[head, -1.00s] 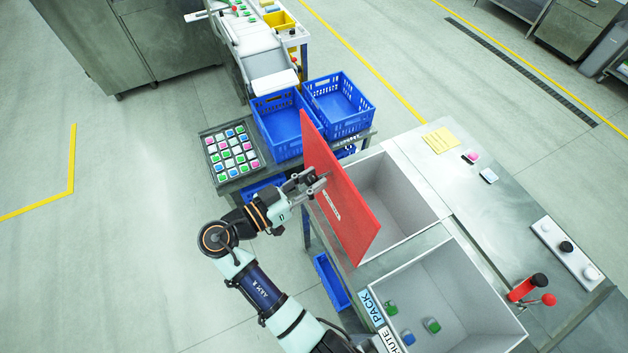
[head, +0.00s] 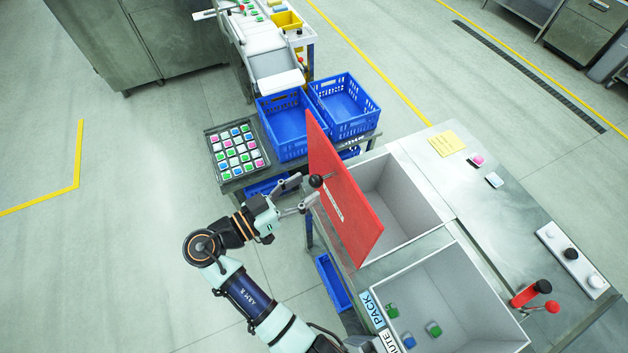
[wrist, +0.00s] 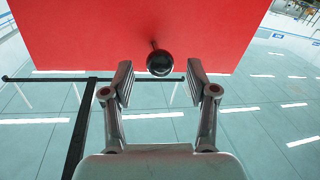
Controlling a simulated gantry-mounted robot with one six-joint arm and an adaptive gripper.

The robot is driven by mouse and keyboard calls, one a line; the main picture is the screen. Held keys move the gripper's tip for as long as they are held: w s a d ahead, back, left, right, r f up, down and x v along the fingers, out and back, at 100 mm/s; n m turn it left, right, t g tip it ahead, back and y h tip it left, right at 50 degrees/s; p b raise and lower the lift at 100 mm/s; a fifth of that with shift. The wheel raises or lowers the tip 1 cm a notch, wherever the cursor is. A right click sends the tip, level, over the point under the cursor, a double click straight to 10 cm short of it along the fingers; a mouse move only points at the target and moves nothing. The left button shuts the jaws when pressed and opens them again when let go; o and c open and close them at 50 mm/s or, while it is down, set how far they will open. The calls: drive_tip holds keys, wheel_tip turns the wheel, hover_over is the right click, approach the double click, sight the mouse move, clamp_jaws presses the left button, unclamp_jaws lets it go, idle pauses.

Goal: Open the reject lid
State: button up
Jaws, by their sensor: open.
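The red reject lid (head: 345,205) stands raised, close to upright, along the left edge of the open grey reject bin (head: 400,200) in the head view. Its red panel (wrist: 140,30) fills the top of the wrist view. A black ball knob (head: 316,181) sticks out from the lid's left face. In the wrist view the knob (wrist: 160,63) is just beyond and between the fingertips. My gripper (head: 300,194) is open and empty, left of the lid, with its fingers (wrist: 160,85) spread apart and not touching the knob.
A second open bin (head: 470,300) with several coloured pieces lies in front. Blue crates (head: 342,105) and a tray of coloured pieces (head: 238,150) stand behind. A red-handled lever (head: 530,293) is at right. Floor left of the lid is clear.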

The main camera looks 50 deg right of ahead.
drive_tip(key=v, duration=0.8)
drive_tip(key=shift+a, duration=0.2)
drive_tip(key=shift+w, duration=0.1)
drive_tip(key=w+a+f+n+t+y, duration=0.2)
drive_tip(key=a+f+n+t+y, duration=0.3)
drive_tip(key=n+t+y, duration=0.5)
drive_tip(key=s+a+r+n+t+y, duration=0.4)
drive_tip(key=a+r+n+t+y, duration=0.4)
drive_tip(key=a+r, duration=0.35)
wheel_tip(320, 180, up, 15)
drive_tip(key=n+p, duration=0.1)
drive_tip(key=p, duration=1.5)
drive_tip(key=shift+w+h, duration=0.35)
drive_tip(key=shift+h, duration=0.05)
